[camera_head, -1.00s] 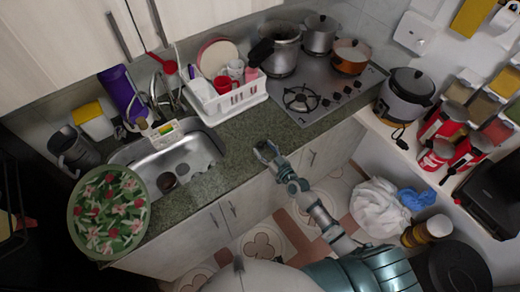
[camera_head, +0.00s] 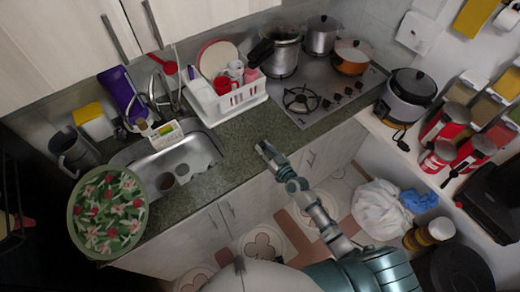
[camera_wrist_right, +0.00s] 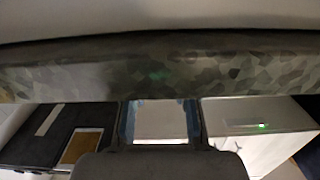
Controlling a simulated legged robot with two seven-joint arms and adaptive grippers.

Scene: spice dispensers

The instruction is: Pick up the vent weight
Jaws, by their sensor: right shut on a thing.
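I cannot make out the vent weight in either view. A tall silver pot with a black handle (camera_head: 280,52) stands at the back left of the hob, where no weight can be told apart. My right gripper (camera_head: 264,149) is by the front edge of the counter, right of the sink and well apart from the pot. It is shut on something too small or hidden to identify. In the right wrist view its fingers (camera_wrist_right: 160,122) show at the lower middle, with the stone counter edge (camera_wrist_right: 160,70) across the view above them. My left gripper is out of view.
The sink (camera_head: 192,165) is at the left, with a floral round tray (camera_head: 107,212) beside it. A white dish rack (camera_head: 234,103) stands behind the gripper. An orange pot (camera_head: 350,57) and a rice cooker (camera_head: 406,97) are to the right. The counter before the hob is clear.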

